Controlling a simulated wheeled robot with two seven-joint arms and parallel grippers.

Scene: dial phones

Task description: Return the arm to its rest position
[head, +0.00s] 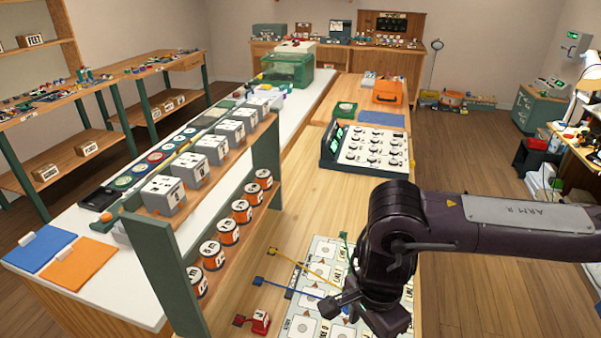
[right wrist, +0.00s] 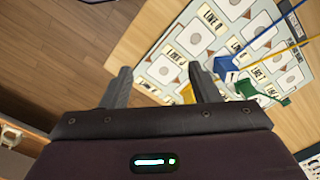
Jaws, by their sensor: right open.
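My right arm (head: 480,222) reaches in from the right over the wooden bench. Its gripper hangs above the board of labelled line squares (head: 300,325); the arm hides part of the board. In the right wrist view my right gripper (right wrist: 163,84) is open, with nothing between its fingers. The board (right wrist: 205,12) lies beyond the fingers there, with a blue plug (right wrist: 225,66) and a green plug (right wrist: 268,99) on it. A yellow piece (right wrist: 187,93) is partly hidden by the right finger. My left gripper is not in view.
A shelf rack (head: 165,275) with grey boxes and orange-banded cans stands left of the arm. A red block (head: 260,322) lies near the board. A knobbed console (head: 372,147) stands behind the arm. Bare bench lies between rack and console.

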